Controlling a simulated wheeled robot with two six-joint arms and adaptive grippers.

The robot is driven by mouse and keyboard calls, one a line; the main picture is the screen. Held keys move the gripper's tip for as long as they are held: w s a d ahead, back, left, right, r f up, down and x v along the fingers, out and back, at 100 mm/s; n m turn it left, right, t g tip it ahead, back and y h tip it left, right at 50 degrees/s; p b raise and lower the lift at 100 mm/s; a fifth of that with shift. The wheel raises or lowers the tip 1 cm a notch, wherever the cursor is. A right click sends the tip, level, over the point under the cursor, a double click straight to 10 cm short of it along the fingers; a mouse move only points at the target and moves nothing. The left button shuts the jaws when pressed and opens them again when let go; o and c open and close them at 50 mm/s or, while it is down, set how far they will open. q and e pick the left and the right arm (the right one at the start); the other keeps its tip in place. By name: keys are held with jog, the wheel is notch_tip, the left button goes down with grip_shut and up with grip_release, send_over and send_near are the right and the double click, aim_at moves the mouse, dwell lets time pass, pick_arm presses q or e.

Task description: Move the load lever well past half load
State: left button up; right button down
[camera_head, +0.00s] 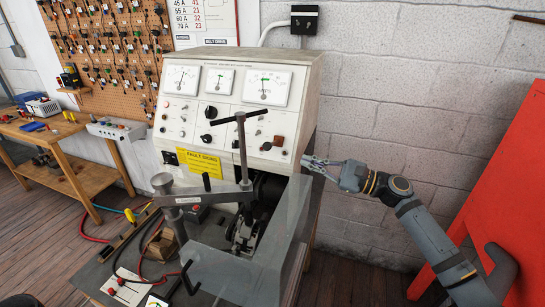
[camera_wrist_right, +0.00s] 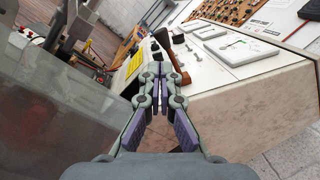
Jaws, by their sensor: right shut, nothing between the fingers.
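A lever with a brown-red grip (camera_wrist_right: 177,58) stands out from the white panel in the right wrist view, just beyond my right fingertips. I take it for the load lever; in the head view it seems to be the short brown block (camera_head: 278,141) at the panel's lower right. My right gripper (camera_head: 307,161) comes in from the right, beside the panel's lower right corner. In the wrist view its fingers (camera_wrist_right: 158,72) are closed together and empty, pointing at the grip. I cannot tell whether they touch it. My left gripper is not in view.
The test bench panel (camera_head: 226,115) carries three meters and a yellow fault sign (camera_head: 198,163). A clear guard (camera_head: 265,245) stands below my right gripper. A clamp with a T-handle (camera_head: 241,150) rises in front of the panel. A red cabinet (camera_head: 510,170) stands at the right.

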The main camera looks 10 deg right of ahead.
aim_at(273, 144)
jog(key=m, duration=0.3)
jog(key=f+m, duration=0.1)
jog(key=m, duration=0.1)
jog(key=shift+w+a+m+g, duration=0.1)
jog(key=shift+a+m+g, duration=0.1)
jog(key=shift+m+g, duration=0.1)
jog(key=m, duration=0.3)
jog(key=shift+w+a+f+m, duration=0.1)
jog(key=shift+a+f+m, duration=0.15)
jog(key=shift+m, duration=0.15)
jog(key=shift+w+a+r, duration=0.2)
jog(key=shift+a+r, duration=0.1)
jog(key=f+p+x, duration=0.1)
jog(key=p+x, duration=0.3)
jog(key=x, duration=0.5)
jog(key=shift+a+r, duration=0.15)
jog(key=shift+r, duration=0.25)
